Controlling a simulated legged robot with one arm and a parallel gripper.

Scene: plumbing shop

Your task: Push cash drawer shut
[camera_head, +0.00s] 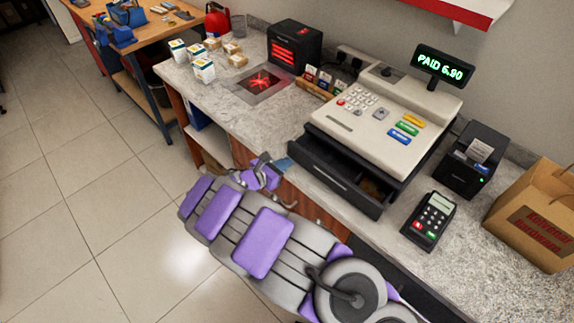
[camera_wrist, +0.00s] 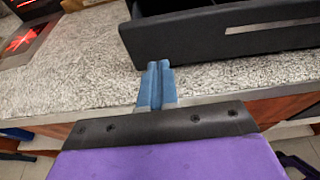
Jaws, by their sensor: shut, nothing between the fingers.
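The cash drawer (camera_head: 342,181) is black and stands pulled out from under the beige cash register (camera_head: 374,115) on the counter. Part of its open inside shows in the head view. Its dark front also shows in the wrist view (camera_wrist: 215,37), at the top right. My gripper (camera_head: 285,163) is at the counter's front edge, left of the drawer front. In the wrist view its blue fingers (camera_wrist: 155,80) are together and empty, pointing toward the lower left corner of the drawer front. I cannot tell whether they touch it.
A card reader (camera_head: 431,219), a receipt printer (camera_head: 471,160) and a paper bag (camera_head: 535,214) stand right of the register. A display above it reads "PAID 6.90". A scanner plate (camera_head: 263,83), a black heater-like box (camera_head: 294,47) and small boxes are on the left. The tiled floor at left is clear.

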